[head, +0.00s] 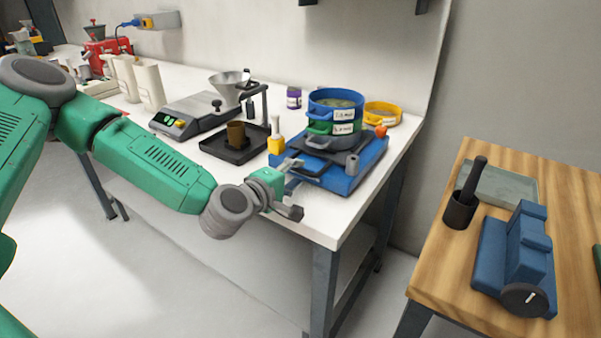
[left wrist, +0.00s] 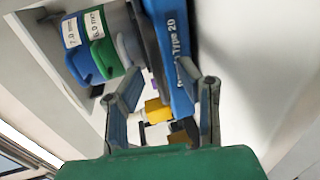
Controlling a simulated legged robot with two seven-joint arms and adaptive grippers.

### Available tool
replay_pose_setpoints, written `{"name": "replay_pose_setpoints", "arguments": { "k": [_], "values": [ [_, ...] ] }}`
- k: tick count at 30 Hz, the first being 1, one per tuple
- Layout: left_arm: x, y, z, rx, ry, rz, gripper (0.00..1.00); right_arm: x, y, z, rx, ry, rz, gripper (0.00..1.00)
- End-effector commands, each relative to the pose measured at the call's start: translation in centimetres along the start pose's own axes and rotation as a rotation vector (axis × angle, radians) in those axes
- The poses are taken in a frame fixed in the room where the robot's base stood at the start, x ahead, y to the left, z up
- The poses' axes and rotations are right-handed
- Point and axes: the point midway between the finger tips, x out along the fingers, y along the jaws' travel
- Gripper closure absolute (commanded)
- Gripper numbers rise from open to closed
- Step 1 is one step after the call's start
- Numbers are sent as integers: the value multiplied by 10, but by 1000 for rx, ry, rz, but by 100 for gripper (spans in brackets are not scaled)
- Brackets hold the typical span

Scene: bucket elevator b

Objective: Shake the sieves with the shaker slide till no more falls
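A blue shaker (head: 356,181) sits near the front right corner of the white bench. On it stands a sieve stack: a blue sieve (head: 335,97) on top, a green sieve (head: 319,127) below it and a grey pan (head: 326,144) at the bottom. A dark frame and a grey knob (head: 352,164) are at the shaker's front. My left gripper (head: 292,188) is open and empty at the shaker's front left. The left wrist view shows its spread fingers (left wrist: 172,85), with the shaker (left wrist: 178,62) and labelled sieves (left wrist: 74,38) beyond. My right gripper is not in view.
A yellow-based bottle (head: 276,143) and a black tray (head: 236,150) with a brown cup stand left of the shaker. A scale (head: 192,118) is farther left. A yellow sieve (head: 383,113) is behind right. A wooden table (head: 425,272) stands apart at right.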

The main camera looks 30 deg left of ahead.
Motion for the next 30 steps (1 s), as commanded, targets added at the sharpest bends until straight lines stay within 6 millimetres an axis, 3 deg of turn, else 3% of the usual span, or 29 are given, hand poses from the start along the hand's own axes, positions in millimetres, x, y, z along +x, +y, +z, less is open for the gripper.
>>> {"name": "replay_pose_setpoints", "arguments": {
  "k": [6,15,16,18,19,26,30],
  "values": [
    [20,-1,0,1,0,-1,69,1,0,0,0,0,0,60],
    [22,0,0,0,-1,-1,69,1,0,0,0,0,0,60],
    [22,0,0,0,-1,-1,73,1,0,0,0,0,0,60],
    [22,0,0,0,-1,-1,97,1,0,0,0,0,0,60],
    [22,0,0,0,-1,-1,100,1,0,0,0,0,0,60],
    [18,-2,0,0,-1,-4,100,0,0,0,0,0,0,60],
    [-4,-8,0,1,-2,-7,100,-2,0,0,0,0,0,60]
  ]
}}
